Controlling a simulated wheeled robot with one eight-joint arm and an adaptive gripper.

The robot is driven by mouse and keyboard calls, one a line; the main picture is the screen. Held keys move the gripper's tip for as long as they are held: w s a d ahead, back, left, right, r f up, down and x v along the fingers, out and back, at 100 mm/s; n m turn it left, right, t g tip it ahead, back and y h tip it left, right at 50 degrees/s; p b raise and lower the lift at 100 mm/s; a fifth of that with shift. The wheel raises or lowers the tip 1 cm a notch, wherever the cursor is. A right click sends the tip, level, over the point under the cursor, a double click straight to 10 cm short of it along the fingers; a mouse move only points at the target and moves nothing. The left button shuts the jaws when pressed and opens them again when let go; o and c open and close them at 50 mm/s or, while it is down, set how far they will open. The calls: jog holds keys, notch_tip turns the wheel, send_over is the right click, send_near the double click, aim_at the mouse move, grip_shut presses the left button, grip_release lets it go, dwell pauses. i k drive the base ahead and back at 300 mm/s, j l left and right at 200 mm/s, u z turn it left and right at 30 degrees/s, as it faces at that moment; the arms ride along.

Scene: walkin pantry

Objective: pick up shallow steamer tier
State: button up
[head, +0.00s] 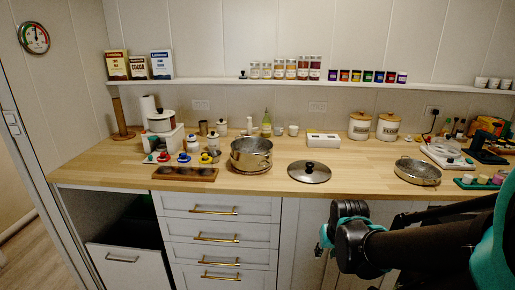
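A shallow round metal pan with small side handles, which looks like the shallow steamer tier (417,180), sits on the wooden counter at the right. A deeper metal pot (251,155) stands on a round mat near the middle.
A dark wooden tray (185,173) lies at the front left of the counter (350,185). A green tray (474,184) with small items is just right of the tier. Lidded canisters (387,127) stand behind it. The counter between lid and tier is clear.

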aim_at(414, 172)
jog(key=z, duration=1.05)
jog(key=u, duration=1.5)
jog(key=z, duration=1.55)
